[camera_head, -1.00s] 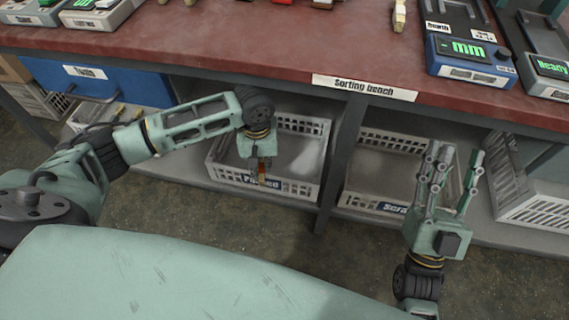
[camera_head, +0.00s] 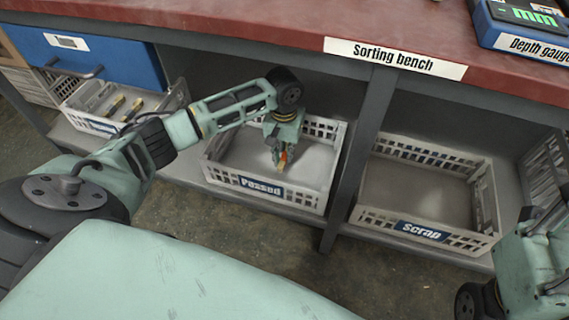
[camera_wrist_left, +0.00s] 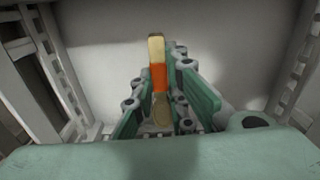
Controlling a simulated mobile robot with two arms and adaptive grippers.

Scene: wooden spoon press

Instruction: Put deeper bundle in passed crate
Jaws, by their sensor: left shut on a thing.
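My left gripper (camera_head: 281,158) is shut on a small wooden bundle (camera_wrist_left: 157,50) with an orange band around its middle. In the left wrist view the bundle stands lengthwise between the fingers (camera_wrist_left: 160,95). In the head view the gripper points down over the white passed crate (camera_head: 213,176), labelled "Passed", on the shelf under the bench. The crate floor looks bare, and whether the bundle touches it I cannot tell. My right gripper is not clearly in view; only part of my right arm shows at the lower right.
A white crate labelled "Scrap" (camera_head: 424,231) stands to the right, past a grey bench post (camera_head: 352,160), and looks empty. A crate with several wooden pieces (camera_head: 75,122) stands at the left under a blue drawer (camera_head: 95,60). The red bench top (camera_head: 250,30) overhangs the shelf.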

